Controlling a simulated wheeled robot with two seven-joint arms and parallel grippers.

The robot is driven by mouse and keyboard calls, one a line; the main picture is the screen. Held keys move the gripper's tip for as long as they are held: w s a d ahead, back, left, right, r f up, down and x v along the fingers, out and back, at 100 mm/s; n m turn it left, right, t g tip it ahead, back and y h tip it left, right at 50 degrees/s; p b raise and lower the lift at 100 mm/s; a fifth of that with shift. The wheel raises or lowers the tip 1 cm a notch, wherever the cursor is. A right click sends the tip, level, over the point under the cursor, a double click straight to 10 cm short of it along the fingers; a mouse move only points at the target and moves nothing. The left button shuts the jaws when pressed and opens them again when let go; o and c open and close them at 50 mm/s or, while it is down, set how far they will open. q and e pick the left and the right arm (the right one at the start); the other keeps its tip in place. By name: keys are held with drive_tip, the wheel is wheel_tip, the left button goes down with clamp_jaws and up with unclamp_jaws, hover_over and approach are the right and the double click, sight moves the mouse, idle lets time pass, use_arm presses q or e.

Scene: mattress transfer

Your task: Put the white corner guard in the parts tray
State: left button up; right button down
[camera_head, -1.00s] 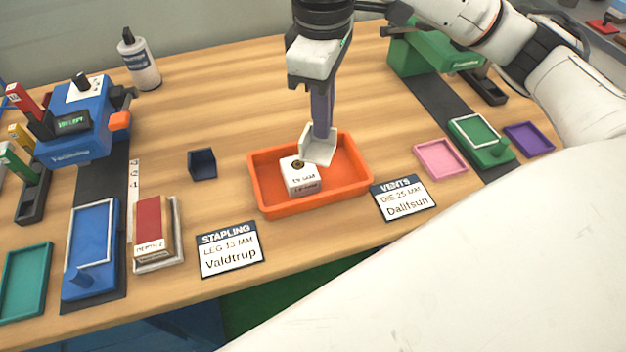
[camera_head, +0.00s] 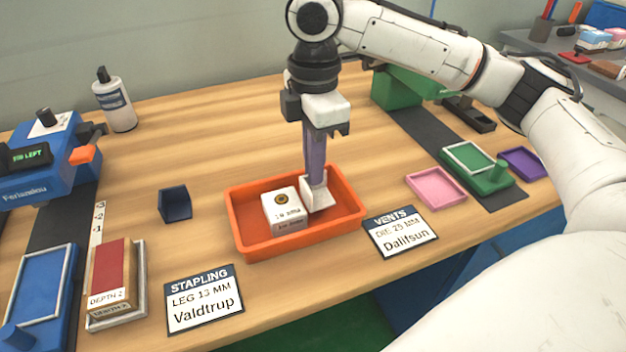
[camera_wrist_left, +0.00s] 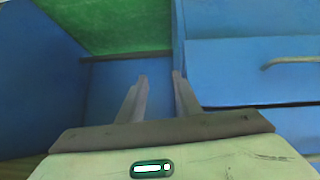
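The white corner guard (camera_head: 314,196) is at the fingertips of my right gripper (camera_head: 316,176), inside the right part of the orange parts tray (camera_head: 247,249). The purple fingers look shut on its upper part. It is low in the tray, close beside a white labelled box (camera_head: 284,213); I cannot tell whether it touches the tray floor. My left gripper (camera_wrist_left: 160,75) is open and empty in the left wrist view, in front of blue surfaces; it is not in the head view.
A dark blue corner piece (camera_head: 175,203) stands left of the tray. The STAPLING card (camera_head: 204,299) and VENTS card (camera_head: 400,232) lie at the front. A pink tray (camera_head: 436,187) is to the right. A bottle (camera_head: 114,101) stands at the back left.

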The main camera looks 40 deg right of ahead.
sight(318, 191)
wheel_tip(318, 191, down, 3)
drive_tip(key=shift+r, duration=0.2)
use_arm(q)
drive_tip(key=shift+f, duration=0.15)
drive_tip(key=shift+s, duration=0.1)
use_arm(e)
drive_tip(key=c, duration=2.4)
unclamp_jaws()
drive_tip(key=shift+f, duration=0.1)
drive_tip(key=shift+c, duration=0.2)
drive_tip(key=o, duration=0.4)
drive_tip(key=shift+c, duration=0.2)
use_arm(q)
drive_tip(key=shift+a+f, duration=0.1)
drive_tip(key=shift+f, duration=0.05)
use_arm(e)
drive_tip(key=shift+o, duration=0.4)
use_arm(q)
drive_tip(key=shift+f, duration=0.1)
